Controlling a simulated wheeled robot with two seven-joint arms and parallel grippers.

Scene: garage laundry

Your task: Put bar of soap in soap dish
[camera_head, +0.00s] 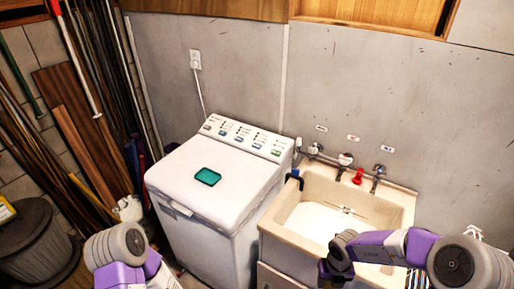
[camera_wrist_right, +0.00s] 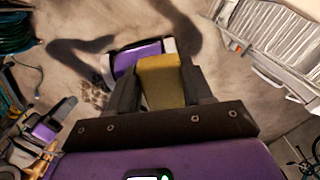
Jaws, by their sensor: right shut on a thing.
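A teal soap dish (camera_head: 207,177) lies on the white washing machine's top and looks empty. My right gripper (camera_head: 336,268) is over the front part of the sink in the head view. In the right wrist view my right gripper (camera_wrist_right: 160,88) is shut on a yellow-brown bar of soap (camera_wrist_right: 160,80), which sits between its two dark fingers. The soap cannot be made out in the head view. My left arm shows at the lower left of the head view, but its gripper does not.
The washing machine (camera_head: 213,206) stands left of the utility sink (camera_head: 285,228). A lidded bin (camera_head: 35,240) and leaning boards (camera_head: 75,110) are at the left. The washer top around the dish is clear.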

